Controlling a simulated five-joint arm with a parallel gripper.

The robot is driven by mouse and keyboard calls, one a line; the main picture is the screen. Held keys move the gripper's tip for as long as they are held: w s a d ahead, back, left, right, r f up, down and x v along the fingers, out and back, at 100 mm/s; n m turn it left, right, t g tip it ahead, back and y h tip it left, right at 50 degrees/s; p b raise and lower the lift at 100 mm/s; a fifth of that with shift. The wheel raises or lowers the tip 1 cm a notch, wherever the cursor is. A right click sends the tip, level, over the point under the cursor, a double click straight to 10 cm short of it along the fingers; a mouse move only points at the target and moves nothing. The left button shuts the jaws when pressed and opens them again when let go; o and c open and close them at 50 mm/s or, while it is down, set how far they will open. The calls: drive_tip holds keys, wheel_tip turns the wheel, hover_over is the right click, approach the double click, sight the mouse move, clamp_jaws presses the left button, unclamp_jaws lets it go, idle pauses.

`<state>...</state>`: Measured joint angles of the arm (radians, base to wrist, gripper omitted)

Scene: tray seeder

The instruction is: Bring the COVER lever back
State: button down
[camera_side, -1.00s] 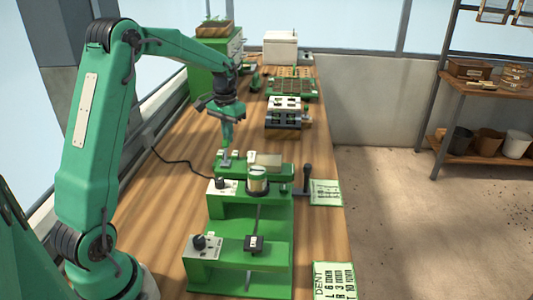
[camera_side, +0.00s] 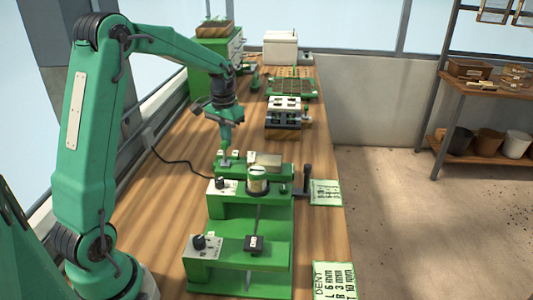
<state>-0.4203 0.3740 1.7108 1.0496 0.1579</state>
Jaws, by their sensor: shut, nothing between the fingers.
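The green seeder (camera_side: 275,212) stands on the bench in steps. I cannot read the word COVER on any control, so I cannot tell for sure which lever it is. A small pale lever (camera_side: 226,158) stands up from the seeder's far-left panel. A larger black-handled lever (camera_side: 306,180) stands upright at its right side. My gripper (camera_side: 227,148) is shut with nothing in it. It points down at the top of the small pale lever, and I cannot tell whether it touches it.
Black knobs sit on white panels (camera_side: 205,246) at the seeder's left. A metal cylinder (camera_side: 258,181) stands mid-machine. Printed cards (camera_side: 326,192) lie at the bench's right edge.

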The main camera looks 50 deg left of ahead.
drive_tip(key=shift+s+d+f, duration=0.15)
drive_tip(key=shift+s+f, duration=0.1)
drive_tip(key=shift+f, duration=0.1)
drive_tip(key=shift+s+d, duration=0.5)
drive_tip(key=shift+d, duration=0.1)
drive_tip(key=shift+s+d, duration=0.2)
drive_tip(key=shift+w+a+r, duration=0.1)
drive_tip(key=shift+a+r, duration=0.05)
drive_tip(key=shift+r, duration=0.25)
drive_tip(key=shift+w+a+r, duration=0.1)
drive_tip(key=shift+r, duration=0.3)
drive_tip(key=shift+w+a+r, duration=0.1)
drive_tip(key=shift+r, duration=0.7)
drive_tip(key=shift+w+a+r, duration=0.15)
drive_tip(key=shift+r, duration=0.7)
drive_tip(key=shift+w+a+r, duration=0.1)
drive_tip(key=shift+r, duration=0.7)
